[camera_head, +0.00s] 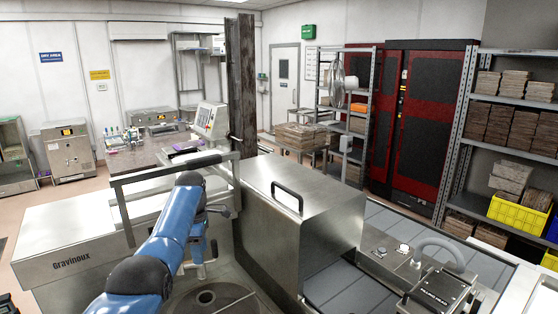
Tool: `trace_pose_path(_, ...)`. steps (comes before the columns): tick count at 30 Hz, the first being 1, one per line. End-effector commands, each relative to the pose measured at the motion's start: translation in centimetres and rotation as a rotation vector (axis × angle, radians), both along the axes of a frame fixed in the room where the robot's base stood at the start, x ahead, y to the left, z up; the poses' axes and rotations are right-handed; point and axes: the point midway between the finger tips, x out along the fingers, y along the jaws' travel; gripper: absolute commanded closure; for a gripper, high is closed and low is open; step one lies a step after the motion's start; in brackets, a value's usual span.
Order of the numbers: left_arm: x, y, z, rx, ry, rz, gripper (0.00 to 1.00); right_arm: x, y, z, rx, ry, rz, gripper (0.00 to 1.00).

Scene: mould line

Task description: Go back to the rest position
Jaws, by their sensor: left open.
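My left arm is blue with dark joints and reaches up from the lower middle of the head view. Its small grey gripper (226,211) is at the far end, beside the metal rail frame and above the steel basin (238,292). The gripper is open, and I see nothing held in it. It is partly hidden by my arm's wrist, and its fingers are small in the picture. My right gripper is not in view.
A metal rail frame (117,200) stands close around my arm on the white Gravinoux machine (62,262). A steel hood with a black handle (287,193) is just right. A grey conveyor (345,288) lies farther right. Shelves (463,125) stand behind.

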Motion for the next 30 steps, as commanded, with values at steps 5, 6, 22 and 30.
trace_pose_path(5,0.2,0.0,0.0,0.000,-0.007,-0.041,0.50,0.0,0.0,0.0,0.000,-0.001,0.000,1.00)
trace_pose_path(6,0.4,0.0,0.0,0.001,-0.019,-0.059,0.50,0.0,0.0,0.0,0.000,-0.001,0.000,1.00)
trace_pose_path(22,8.8,0.2,5.6,0.105,-0.467,-0.393,0.50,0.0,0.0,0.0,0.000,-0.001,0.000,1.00)
trace_pose_path(30,13.7,0.2,6.8,0.323,-0.849,-0.638,0.50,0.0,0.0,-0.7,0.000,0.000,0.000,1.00)
